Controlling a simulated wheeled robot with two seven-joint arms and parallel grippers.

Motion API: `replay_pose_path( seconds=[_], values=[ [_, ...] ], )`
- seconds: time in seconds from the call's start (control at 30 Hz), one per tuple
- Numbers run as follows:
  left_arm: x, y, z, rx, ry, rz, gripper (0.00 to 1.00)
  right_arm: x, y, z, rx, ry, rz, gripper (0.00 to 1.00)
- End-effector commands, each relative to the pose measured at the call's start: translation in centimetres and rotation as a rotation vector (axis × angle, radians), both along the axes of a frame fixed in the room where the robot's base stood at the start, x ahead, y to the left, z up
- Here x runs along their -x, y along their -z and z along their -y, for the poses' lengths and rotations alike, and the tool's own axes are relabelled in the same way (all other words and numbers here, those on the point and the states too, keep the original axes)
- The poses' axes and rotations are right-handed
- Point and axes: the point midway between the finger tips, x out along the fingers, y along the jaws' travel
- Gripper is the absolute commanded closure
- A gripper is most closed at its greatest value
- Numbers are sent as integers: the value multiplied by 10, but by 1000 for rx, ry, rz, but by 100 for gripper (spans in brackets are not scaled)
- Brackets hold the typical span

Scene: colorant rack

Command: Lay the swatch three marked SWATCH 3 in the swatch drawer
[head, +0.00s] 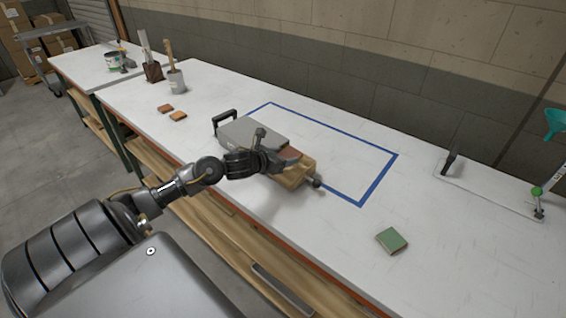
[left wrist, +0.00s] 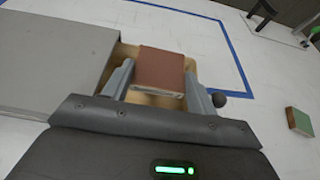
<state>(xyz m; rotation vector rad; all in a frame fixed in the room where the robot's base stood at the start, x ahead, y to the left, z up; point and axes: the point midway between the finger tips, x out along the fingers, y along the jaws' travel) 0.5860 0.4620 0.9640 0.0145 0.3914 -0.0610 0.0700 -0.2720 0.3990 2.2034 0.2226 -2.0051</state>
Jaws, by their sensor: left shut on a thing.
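My left gripper (head: 281,160) is shut on a reddish-brown swatch (left wrist: 162,66), which also shows at the fingertips in the head view (head: 290,153). Any marking on it is too small to read. The grey swatch cabinet (head: 253,133) stands on the bench with its wooden swatch drawer (head: 294,177) pulled out at the right. The gripper is over this open drawer with the swatch between its fingers. The fingers and swatch hide much of the drawer's inside in the left wrist view. I cannot tell whether the swatch touches the drawer floor. My right gripper is not in view.
A green swatch (head: 392,240) lies at the right front. Two orange-brown swatches (head: 178,116) lie at the left. A grey cup with a brush (head: 177,82) stands behind them. Blue tape (head: 380,180) outlines a mostly clear area. A stand (head: 488,188) is at the far right.

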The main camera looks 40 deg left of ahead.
Motion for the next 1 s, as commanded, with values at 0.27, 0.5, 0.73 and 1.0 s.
replay_pose_path(
  seconds=[0.27,0.5,0.73,1.0],
  values=[
    [-4,31,-1,3,-2,-1,64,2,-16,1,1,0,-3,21],
    [-4,35,0,1,0,0,64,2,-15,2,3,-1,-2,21],
    [-4,41,0,-1,0,0,64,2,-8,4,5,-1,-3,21],
    [-4,48,0,0,0,-1,64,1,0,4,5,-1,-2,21]
  ],
)
